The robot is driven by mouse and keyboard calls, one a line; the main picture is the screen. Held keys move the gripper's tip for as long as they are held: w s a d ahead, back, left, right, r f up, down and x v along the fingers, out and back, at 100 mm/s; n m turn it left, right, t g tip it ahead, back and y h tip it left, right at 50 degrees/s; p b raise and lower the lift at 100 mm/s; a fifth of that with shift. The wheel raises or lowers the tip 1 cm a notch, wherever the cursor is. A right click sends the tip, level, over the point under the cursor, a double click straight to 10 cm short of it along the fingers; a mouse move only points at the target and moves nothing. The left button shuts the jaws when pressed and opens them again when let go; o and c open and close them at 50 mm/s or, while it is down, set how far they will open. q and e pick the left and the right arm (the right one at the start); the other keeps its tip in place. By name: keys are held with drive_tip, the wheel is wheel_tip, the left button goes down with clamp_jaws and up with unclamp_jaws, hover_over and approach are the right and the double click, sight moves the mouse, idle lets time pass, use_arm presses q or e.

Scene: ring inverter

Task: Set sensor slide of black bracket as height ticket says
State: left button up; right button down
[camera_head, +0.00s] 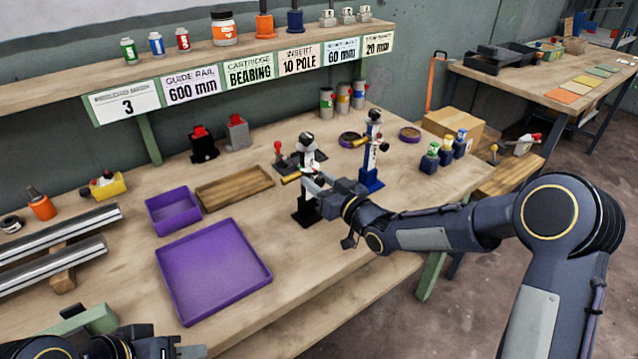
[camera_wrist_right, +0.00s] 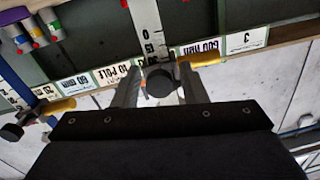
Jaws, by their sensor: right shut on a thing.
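The black bracket (camera_head: 303,217) stands on the workbench, its base and white scale post partly hidden by my right gripper (camera_head: 314,184). In the right wrist view the scale (camera_wrist_right: 147,22) appears upside down, and my right gripper (camera_wrist_right: 160,90) is shut on the dark round sensor slide (camera_wrist_right: 159,82) in front of it. The slide's exact reading is not clear. The height tickets on the shelf edge read 60 mm (camera_head: 342,52) and 20 mm (camera_head: 378,43); their small headings are too small to read. My left gripper (camera_head: 188,351) is at the bottom left, mostly cut off.
A blue bracket (camera_head: 371,178) stands close to the right of the black one. A wooden tray (camera_head: 235,188) and purple trays (camera_head: 213,270) lie to the left. Blue-based bottles (camera_head: 445,153) stand further right. The bench front near the black bracket is clear.

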drive_tip(key=c, duration=1.2)
unclamp_jaws()
drive_tip(key=b+v, duration=0.1)
drive_tip(key=v, duration=0.6)
drive_tip(key=shift+s+d, duration=0.2)
drive_tip(key=shift+s, duration=0.15)
